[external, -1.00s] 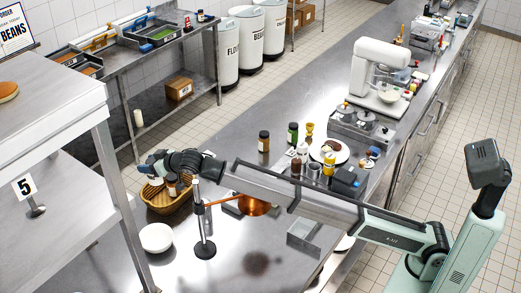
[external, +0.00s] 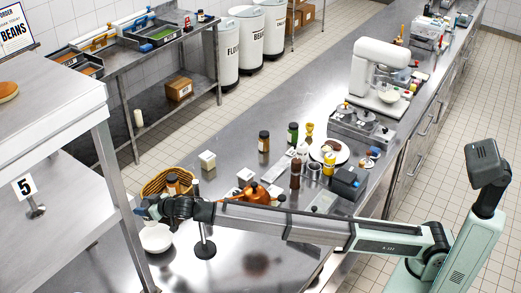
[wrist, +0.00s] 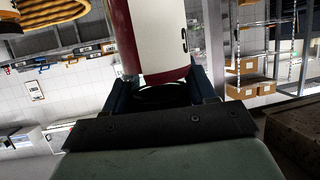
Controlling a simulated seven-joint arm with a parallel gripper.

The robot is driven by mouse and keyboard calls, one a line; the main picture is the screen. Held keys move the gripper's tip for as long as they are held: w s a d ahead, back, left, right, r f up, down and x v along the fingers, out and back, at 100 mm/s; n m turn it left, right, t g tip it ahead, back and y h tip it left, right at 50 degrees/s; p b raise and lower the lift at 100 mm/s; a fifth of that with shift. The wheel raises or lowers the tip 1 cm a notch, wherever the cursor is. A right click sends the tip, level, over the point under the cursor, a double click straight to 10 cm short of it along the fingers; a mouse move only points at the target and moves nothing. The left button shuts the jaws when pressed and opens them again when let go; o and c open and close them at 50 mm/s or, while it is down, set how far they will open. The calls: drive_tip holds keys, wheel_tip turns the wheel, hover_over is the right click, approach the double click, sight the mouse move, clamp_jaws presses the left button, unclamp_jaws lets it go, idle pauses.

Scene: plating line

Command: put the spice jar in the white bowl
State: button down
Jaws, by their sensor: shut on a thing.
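My gripper (external: 147,207) is at the left end of my arm, just above the white bowl (external: 157,240) in the external picture. The bowl stands on the counter, its upper edge partly covered by the gripper. In the wrist view my gripper (wrist: 160,88) is shut on a dark red jar with a white label (wrist: 160,38), which I take to be the spice jar. The jar's dark end lies between the fingers. In the external view the held jar is hidden or too small to make out. The bowl is not discernible in the wrist view.
A wicker basket (external: 152,187) holding another jar (external: 173,183) is just behind the gripper. A stand with a round black base (external: 205,250) is right of the bowl. A steel shelf post (external: 131,243) rises left of the bowl.

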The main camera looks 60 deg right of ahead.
drive_tip(key=shift+f, duration=6.25)
drive_tip(key=shift+f, duration=0.1)
drive_tip(key=shift+c, duration=1.8)
unclamp_jaws()
drive_tip(key=v, duration=1.2)
